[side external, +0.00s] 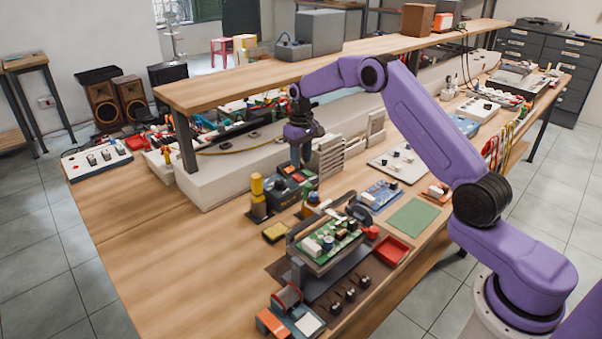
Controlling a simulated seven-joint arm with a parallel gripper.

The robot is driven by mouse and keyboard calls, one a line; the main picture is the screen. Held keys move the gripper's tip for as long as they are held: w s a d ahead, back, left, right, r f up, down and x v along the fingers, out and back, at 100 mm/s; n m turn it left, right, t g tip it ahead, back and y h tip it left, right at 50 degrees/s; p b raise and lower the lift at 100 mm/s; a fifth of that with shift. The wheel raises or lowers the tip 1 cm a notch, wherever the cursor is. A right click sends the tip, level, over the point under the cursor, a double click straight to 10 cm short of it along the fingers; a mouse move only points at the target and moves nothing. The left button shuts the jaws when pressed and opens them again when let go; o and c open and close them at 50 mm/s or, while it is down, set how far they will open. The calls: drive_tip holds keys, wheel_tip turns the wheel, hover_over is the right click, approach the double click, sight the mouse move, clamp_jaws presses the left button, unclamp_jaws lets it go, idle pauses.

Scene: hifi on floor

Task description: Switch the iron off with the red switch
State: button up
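My gripper (300,158) points down over the workbench, just above or behind a dark box-shaped unit (284,198) that looks like the soldering station. Its fingers are small and dark here, so I cannot tell whether they are open or shut, or whether they touch the unit. Small red and green spots show on the unit's top, but I cannot make out which is the red switch or its position. A yellow-topped tool in a dark holder (257,198) stands upright left of the unit; it may be the iron.
A green circuit board (328,238) sits in a frame in front of the unit. A red tray (391,251) and a green mat (412,218) lie to its right. A raised shelf (330,62) runs behind my gripper. The bench's left front is clear.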

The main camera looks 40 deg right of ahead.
sight(301, 179)
wheel_tip(301, 179, down, 6)
drive_tip(key=shift+r, duration=0.1)
idle(0.4)
